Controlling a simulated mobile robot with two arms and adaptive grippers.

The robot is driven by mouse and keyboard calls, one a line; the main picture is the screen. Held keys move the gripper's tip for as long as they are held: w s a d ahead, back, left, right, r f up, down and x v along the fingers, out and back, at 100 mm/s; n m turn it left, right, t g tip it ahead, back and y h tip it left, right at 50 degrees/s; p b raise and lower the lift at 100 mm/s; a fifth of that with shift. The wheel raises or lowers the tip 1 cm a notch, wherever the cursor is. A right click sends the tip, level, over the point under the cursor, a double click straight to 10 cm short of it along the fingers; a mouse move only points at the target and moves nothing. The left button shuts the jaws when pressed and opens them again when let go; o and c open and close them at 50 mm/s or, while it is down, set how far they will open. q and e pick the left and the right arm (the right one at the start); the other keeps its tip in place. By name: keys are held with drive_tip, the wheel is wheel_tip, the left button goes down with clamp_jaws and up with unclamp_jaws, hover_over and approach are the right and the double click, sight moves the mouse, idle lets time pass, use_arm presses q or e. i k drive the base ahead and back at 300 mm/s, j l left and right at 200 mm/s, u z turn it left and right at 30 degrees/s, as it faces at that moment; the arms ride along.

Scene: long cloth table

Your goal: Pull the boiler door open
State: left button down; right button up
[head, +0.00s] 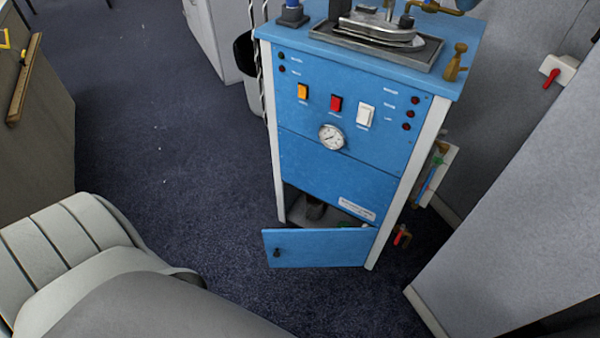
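The boiler (315,175) is a blue cabinet with white corner posts, standing on the dark carpet right of centre in the head view. Its small blue door (320,248) at the bottom stands partly open, swung outward, apparently hinged on the right side. A dark knob (277,252) sits near the door's left edge. Behind the door, part of the dark inside (315,208) shows above its top edge. A grey-white arm of mine fills the lower left. Neither gripper can be seen, and nothing visible touches the door.
An iron (380,27) rests on a tray on the boiler top. A light grey panel (510,220) stands close on the right. A dark bin (248,70) is behind the boiler's left side. The carpet (165,130) left of the boiler is clear.

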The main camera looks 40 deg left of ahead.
sight(328, 246)
drive_tip(key=i+j+z, duration=0.1)
drive_tip(key=j+z, duration=0.35)
drive_tip(key=j, duration=0.5)
drive_tip(key=k+j+z, duration=0.1)
drive_tip(key=j+z, duration=0.35)
drive_tip(key=j, duration=1.15)
drive_tip(key=k+j, duration=0.15)
drive_tip(key=j, duration=0.55)
